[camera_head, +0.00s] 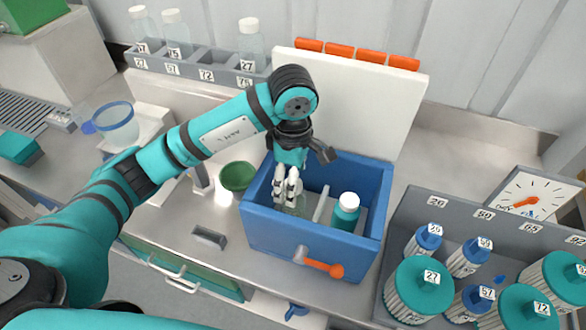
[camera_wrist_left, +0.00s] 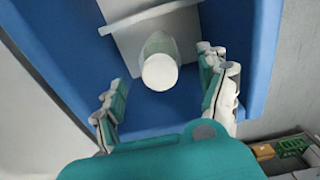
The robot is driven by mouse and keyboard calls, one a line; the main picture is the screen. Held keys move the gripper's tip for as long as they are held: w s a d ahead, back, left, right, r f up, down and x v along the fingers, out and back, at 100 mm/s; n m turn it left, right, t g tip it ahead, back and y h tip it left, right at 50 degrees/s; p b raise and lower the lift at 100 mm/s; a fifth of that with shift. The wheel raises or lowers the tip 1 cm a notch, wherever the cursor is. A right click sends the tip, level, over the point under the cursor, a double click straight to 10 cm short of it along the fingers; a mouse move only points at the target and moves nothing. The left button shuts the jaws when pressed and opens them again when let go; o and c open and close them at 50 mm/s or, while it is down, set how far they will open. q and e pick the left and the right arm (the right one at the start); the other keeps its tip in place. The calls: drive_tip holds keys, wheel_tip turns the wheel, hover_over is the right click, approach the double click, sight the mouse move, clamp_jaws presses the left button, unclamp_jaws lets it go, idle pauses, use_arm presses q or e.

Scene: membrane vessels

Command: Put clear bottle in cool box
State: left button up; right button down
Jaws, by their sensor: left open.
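The blue cool box (camera_head: 308,243) stands open on the counter, with its white lid (camera_head: 352,92) upright behind it. My left gripper (camera_head: 287,188) reaches down into the left compartment. In the left wrist view its fingers (camera_wrist_left: 166,100) are spread, one on each side of a white-capped bottle (camera_wrist_left: 159,71) standing in the box. The bottle's pale, see-through body shows partly in the head view, mostly hidden by the fingers. A white divider (camera_wrist_left: 148,22) stands beside it. A teal bottle with a white cap (camera_head: 346,212) stands in the right compartment. My right gripper is not in view.
A grey rack (camera_head: 196,75) at the back holds clear bottles (camera_head: 250,42). A grey tray (camera_head: 405,215) of teal-capped vessels and a dial (camera_head: 530,197) stand at the right. A green bowl (camera_head: 238,176) sits left of the box. An orange-ended latch (camera_head: 322,268) sticks out in front.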

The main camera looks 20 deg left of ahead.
use_arm(q)
wheel_tip(320, 180, up, 5)
drive_tip(key=shift+f, duration=0.1)
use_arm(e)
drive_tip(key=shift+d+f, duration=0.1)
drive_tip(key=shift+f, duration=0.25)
